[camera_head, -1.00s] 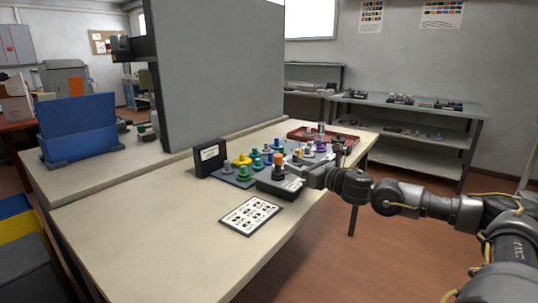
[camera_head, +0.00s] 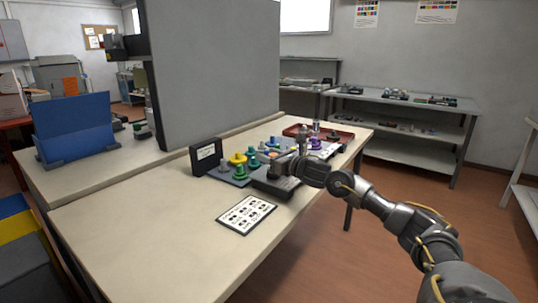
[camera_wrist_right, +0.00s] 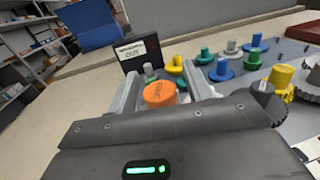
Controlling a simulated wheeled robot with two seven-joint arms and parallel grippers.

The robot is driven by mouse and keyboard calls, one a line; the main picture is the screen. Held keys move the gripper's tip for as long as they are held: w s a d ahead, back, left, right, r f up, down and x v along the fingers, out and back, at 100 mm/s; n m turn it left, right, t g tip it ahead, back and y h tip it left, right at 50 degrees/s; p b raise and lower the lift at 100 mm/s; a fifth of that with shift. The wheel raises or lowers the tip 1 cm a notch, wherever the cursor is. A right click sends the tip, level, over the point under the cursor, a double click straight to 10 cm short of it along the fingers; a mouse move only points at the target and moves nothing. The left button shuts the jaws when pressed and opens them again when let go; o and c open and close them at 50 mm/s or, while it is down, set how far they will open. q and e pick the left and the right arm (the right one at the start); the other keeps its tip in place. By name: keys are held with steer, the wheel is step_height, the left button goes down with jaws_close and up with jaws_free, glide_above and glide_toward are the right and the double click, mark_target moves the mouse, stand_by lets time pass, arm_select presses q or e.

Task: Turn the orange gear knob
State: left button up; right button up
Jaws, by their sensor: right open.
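The orange gear knob (camera_wrist_right: 160,94) shows in the right wrist view as a round orange cap between the two fingers of my right gripper (camera_wrist_right: 162,76). The fingers are apart, one on each side of the knob, with gaps visible; I cannot tell whether either touches it. In the head view my right gripper (camera_head: 279,162) is over the dark block (camera_head: 268,186) at the front of the gear set and mostly hides the knob. My left gripper is not in view.
Green, yellow, blue and purple gears on pegs stand close behind, including a yellow gear (camera_head: 237,159). A black sign (camera_head: 206,156) stands left of them. A printed card (camera_head: 246,214) lies in front. A red tray (camera_head: 300,131) is behind.

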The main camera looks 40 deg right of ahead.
steer(key=shift+w, duration=0.1)
steer(key=shift+c, duration=0.3)
steer(key=c, duration=0.9)
steer(key=shift+n+y, duration=0.3)
steer(key=shift+y, duration=0.2)
